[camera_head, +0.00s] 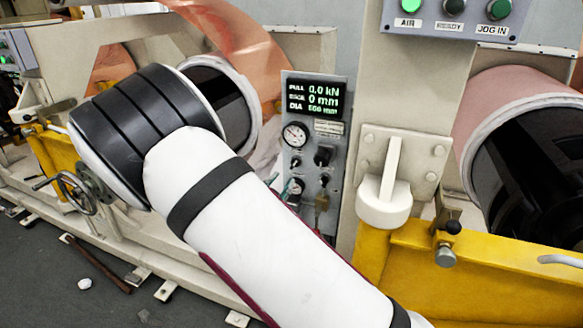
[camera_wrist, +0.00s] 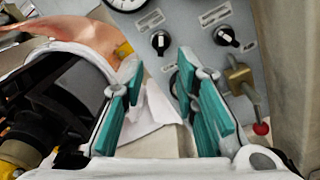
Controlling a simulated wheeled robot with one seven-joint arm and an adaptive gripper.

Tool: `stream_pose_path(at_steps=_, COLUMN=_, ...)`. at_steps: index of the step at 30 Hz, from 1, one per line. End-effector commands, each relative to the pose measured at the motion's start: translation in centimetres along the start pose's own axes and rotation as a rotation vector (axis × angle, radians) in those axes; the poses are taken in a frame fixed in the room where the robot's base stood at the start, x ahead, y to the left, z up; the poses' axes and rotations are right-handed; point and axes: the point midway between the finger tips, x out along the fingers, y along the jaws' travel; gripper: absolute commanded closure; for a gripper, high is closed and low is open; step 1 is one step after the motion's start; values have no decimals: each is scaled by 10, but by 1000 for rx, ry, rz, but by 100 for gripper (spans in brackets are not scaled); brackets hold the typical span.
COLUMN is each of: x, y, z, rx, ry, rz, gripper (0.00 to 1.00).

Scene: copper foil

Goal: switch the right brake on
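A grey control panel (camera_head: 337,115) stands between two machine rolls; its dials and knobs also show in the wrist view. There, a left black knob (camera_wrist: 160,42) and a right black knob (camera_wrist: 227,36) have white pointer marks. Their labels are too small to read, so I cannot tell which is the right brake. Another dark knob (camera_wrist: 174,84) is partly hidden by a finger. My gripper (camera_wrist: 160,72) is open and empty, its teal fingers apart below the two knobs, touching neither.
A brass valve (camera_wrist: 239,78) with a red-tipped lever (camera_wrist: 261,128) sits right of the fingers. A copper roll (camera_wrist: 75,35) lies at left. A beige post with a bracket (camera_head: 385,195) and yellow frame (camera_head: 470,270) stand right of the panel.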

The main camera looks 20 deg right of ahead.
Motion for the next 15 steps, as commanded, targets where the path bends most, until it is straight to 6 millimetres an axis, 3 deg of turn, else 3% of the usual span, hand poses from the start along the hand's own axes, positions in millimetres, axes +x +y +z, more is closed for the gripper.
stream_pose_path(at_steps=6, x=44, y=-1, z=1, rx=0, ry=-3, rz=-3, gripper=72)
stream_pose_path(at_steps=15, x=83, y=-1, z=0, rx=-1, ry=-1, rz=-2, gripper=72)
